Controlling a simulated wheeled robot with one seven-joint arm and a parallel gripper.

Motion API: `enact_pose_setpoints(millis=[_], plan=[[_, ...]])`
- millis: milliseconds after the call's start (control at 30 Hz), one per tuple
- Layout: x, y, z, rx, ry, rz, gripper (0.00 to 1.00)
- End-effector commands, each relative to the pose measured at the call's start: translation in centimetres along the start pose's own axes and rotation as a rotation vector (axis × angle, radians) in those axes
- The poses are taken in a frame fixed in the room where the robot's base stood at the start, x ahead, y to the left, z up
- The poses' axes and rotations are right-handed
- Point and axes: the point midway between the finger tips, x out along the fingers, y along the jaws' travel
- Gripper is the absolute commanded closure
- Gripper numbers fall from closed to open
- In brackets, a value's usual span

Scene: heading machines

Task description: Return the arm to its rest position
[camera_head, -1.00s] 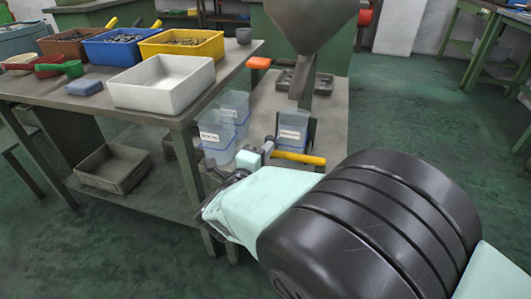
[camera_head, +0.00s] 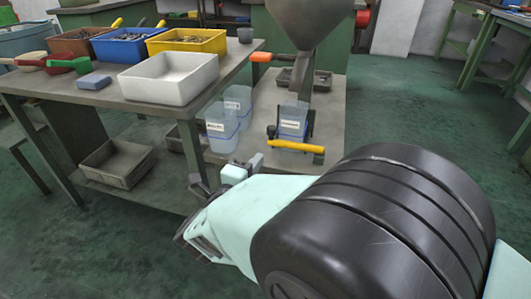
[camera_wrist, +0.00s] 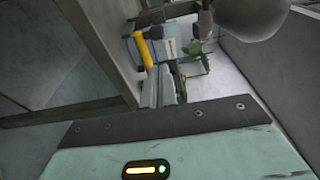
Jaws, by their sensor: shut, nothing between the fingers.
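My arm reaches in from the lower right of the head view, with its large black joint and pale green links. My gripper (camera_head: 197,185) is in front of the bench's near edge, apart from the containers there. In the wrist view its two grey fingers (camera_wrist: 160,88) lie together, with nothing seen between them. Beyond them in that view are a yellow bar (camera_wrist: 143,50) and a clear bluish container with a white label. In the head view the yellow bar (camera_head: 297,146) is in front of a labelled clear container (camera_head: 292,122) under the grey hopper (camera_head: 301,25).
Two more clear containers (camera_head: 222,127) stand left of it. The left table (camera_head: 50,85) carries a white bin (camera_head: 170,78), a yellow bin (camera_head: 187,41), a blue bin (camera_head: 123,47) and scoops. A grey tray (camera_head: 116,163) is on its lower shelf. Green floor is open at the right.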

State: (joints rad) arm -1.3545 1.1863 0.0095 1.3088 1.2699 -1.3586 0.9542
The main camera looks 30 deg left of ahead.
Motion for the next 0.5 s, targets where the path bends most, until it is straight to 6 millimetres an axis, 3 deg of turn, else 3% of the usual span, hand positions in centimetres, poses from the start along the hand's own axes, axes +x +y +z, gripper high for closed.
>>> enact_pose_setpoints(millis=[200, 500], plan=[[-2.7, -0.1, 0.5, 0.0, -0.001, 0.0, 1.0], [-3.2, -0.1, 0.5, -0.002, -0.003, 0.003, 1.0]])
